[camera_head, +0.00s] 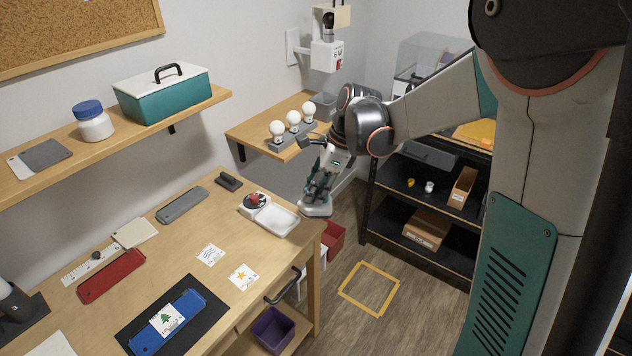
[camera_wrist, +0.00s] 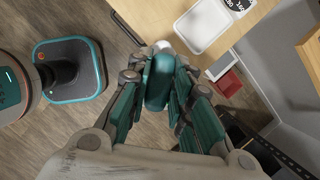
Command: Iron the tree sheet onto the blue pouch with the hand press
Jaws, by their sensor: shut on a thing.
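The blue pouch (camera_head: 184,328) lies on a black mat (camera_head: 135,325) at the front left of the wooden table. The tree sheet (camera_head: 167,319), white with a green tree, lies on the pouch's middle. My gripper (camera_head: 319,188) is beyond the table's right edge, away from the pouch, pointing down. It is shut on what appears to be the hand press (camera_head: 316,211), a pale-based thing mostly hidden by my fingers. In the wrist view, my gripper (camera_wrist: 160,80) has a teal part between its fingers; the press's underside is hidden.
A star sheet (camera_head: 243,277), a wavy-line sheet (camera_head: 209,255), a red pouch (camera_head: 112,276) and a grey pouch (camera_head: 182,205) lie on the table. A white tray (camera_head: 276,220) and a round device (camera_head: 254,205) stand near the table's right edge. A drawer handle (camera_head: 283,286) protrudes in front.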

